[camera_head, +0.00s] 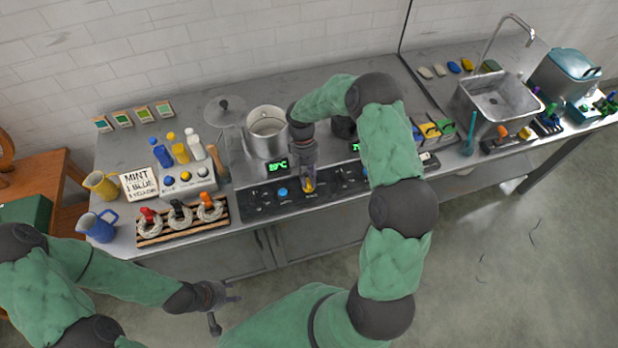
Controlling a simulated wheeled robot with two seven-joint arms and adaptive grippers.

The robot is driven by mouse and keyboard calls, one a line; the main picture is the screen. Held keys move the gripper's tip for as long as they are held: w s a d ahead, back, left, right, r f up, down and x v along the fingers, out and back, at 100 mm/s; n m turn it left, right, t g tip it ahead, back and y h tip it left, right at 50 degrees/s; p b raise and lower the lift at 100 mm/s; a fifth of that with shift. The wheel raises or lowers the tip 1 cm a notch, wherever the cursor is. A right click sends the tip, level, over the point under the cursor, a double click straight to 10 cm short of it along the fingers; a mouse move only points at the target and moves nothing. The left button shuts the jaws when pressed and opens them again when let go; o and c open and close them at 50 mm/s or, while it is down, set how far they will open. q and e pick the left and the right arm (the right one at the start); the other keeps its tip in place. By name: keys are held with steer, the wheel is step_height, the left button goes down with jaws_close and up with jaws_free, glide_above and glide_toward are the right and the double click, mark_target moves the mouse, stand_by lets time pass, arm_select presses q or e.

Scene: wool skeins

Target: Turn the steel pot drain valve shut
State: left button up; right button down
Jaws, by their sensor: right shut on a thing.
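The steel pot (266,121) stands upright on the counter, left of my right gripper. I cannot make out a drain valve on its visible side. My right gripper (308,183) points down at the black control panel and is shut on a small yellow knob (309,187) at the panel's front. The fingers hide most of this knob, so its turn cannot be read. My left gripper (228,310) is open and empty, low in front of the counter, well away from the pot.
A blue knob (283,192) sits on the panel left of my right gripper. A rack with several wool skeins (181,216) and a round lid (225,112) are further left. A sink (495,98) is at right. My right arm covers part of the counter.

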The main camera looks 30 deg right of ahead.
steer(key=c, duration=1.1)
jaws_free()
steer(key=shift+s+a+f, duration=0.25)
steer(key=shift+s, duration=0.25)
steer(key=shift+w+d, duration=0.1)
steer(key=shift+w, duration=0.05)
steer(key=shift+w+d+r, duration=0.1)
steer(key=shift+w+r, duration=0.2)
steer(key=shift+r, duration=0.15)
steer(key=v, duration=1.1)
steer(key=shift+w, duration=0.2)
steer(key=shift+r, duration=0.1)
